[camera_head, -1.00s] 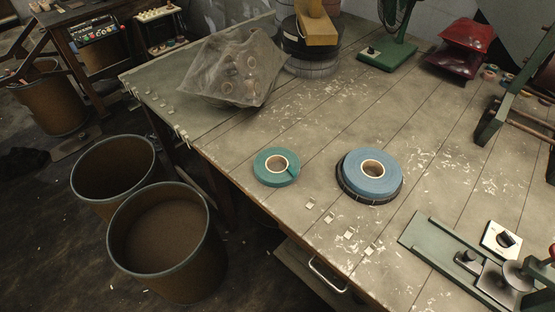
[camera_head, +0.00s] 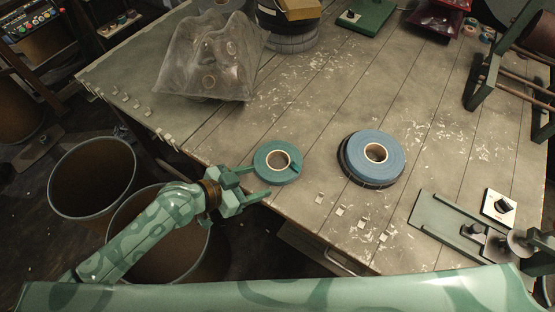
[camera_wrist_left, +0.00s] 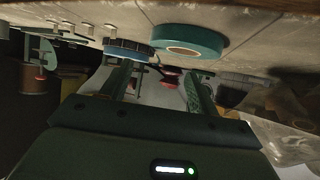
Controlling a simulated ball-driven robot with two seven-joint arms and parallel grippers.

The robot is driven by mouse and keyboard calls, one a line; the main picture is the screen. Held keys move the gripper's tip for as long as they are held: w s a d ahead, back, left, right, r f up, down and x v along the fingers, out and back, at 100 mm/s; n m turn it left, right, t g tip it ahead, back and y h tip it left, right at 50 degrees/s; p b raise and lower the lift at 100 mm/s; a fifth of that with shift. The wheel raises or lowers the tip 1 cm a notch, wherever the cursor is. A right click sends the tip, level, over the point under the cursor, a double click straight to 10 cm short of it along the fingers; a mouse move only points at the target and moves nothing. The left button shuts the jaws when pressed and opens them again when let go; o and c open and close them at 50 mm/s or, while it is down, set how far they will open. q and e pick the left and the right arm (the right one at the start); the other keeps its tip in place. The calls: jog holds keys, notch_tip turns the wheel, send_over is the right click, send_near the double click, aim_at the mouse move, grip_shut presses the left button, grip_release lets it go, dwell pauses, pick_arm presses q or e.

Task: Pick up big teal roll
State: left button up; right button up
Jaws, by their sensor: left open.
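The big teal roll (camera_head: 262,164) lies flat on the worktable near its left front edge, with a pale cardboard core. My left gripper (camera_head: 257,181) is open and empty at the edge, just left of and in front of the roll. Its fingers point right toward the roll, and the roll does not appear to be between them. In the left wrist view, the teal roll (camera_wrist_left: 200,38) shows above the open fingers (camera_wrist_left: 160,88). My right gripper does not show.
A blue roll (camera_head: 391,160) on a dark ring lies right of the teal roll. A translucent bag (camera_head: 205,60) stands behind. A green-based tool (camera_head: 445,225) is at right. Bins (camera_head: 75,170) stand left of the table. Small pale tabs (camera_head: 340,211) dot the front edge.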

aim_at(287, 174)
pick_arm(q)
jog(key=x, duration=0.5)
jog(key=shift+w+b, duration=0.1)
jog(key=shift+b, duration=0.3)
jog(key=shift+w+d+f, duration=0.2)
jog(key=shift+d+f, duration=0.1)
jog(key=shift+d, duration=0.15)
jog(key=b+x, duration=0.1)
jog(key=x, duration=0.3)
jog(key=shift+s, duration=0.1)
jog(key=shift+d+f, duration=0.15)
jog(key=shift+d, duration=0.05)
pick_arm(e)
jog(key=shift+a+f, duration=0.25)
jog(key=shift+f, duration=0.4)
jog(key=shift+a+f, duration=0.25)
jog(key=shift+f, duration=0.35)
pick_arm(q)
jog(key=c, duration=1.2)
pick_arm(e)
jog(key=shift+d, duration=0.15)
